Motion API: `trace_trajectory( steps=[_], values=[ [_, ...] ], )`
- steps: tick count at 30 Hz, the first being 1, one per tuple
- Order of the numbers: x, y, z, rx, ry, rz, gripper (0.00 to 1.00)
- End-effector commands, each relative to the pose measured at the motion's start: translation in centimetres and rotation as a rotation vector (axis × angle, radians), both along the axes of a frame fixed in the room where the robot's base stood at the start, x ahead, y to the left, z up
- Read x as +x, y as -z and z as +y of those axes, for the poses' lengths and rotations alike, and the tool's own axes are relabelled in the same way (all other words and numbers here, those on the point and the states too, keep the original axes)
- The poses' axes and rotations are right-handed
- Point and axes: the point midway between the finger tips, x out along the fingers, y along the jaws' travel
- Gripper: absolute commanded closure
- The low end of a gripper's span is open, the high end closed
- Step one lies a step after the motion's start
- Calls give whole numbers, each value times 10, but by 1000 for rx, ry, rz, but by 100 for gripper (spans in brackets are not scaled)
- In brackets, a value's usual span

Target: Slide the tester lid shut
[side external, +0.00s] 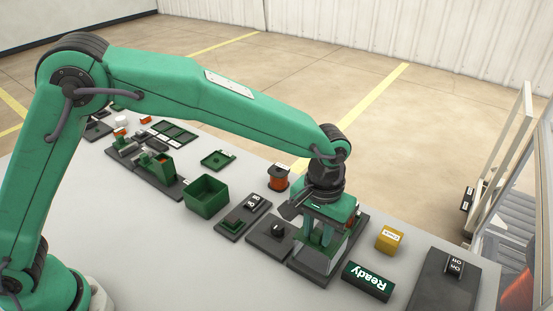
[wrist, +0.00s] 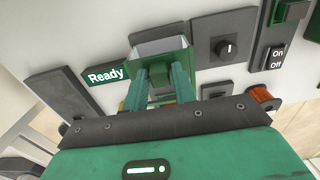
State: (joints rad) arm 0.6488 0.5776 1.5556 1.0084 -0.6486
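The tester is a box on a dark base plate (side external: 308,262) under my gripper in the side view. In the wrist view its pale inner wall (wrist: 158,47) shows at the far side, so the top is at least partly uncovered there. A green block, seemingly the lid's handle (wrist: 160,72), stands between my fingertips. My gripper (wrist: 163,78) points down, with its two green fingers apart on either side of this block; I cannot tell whether they touch it. In the side view my gripper (side external: 320,238) is over the tester, and the lid is mostly hidden behind it.
A green Ready sign (side external: 367,281) stands close to the tester, and a yellow block (side external: 389,240) is beyond it. A knob panel (side external: 270,238) is on its left. An On/Off switch plate (side external: 445,280) lies at right. A copper spool (side external: 278,178) and green bin (side external: 206,196) stand further left.

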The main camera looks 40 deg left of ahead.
Motion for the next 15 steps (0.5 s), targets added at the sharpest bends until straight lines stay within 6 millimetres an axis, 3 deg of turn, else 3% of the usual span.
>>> trace_trajectory(
  steps=[1, 4, 15],
  values=[
    [0, 0, 0, 0, 0, 0, 84],
    [0, 0, 0, 0, 0, 0, 100],
    [4, 0, 0, 0, -1, 0, 100]
  ],
)
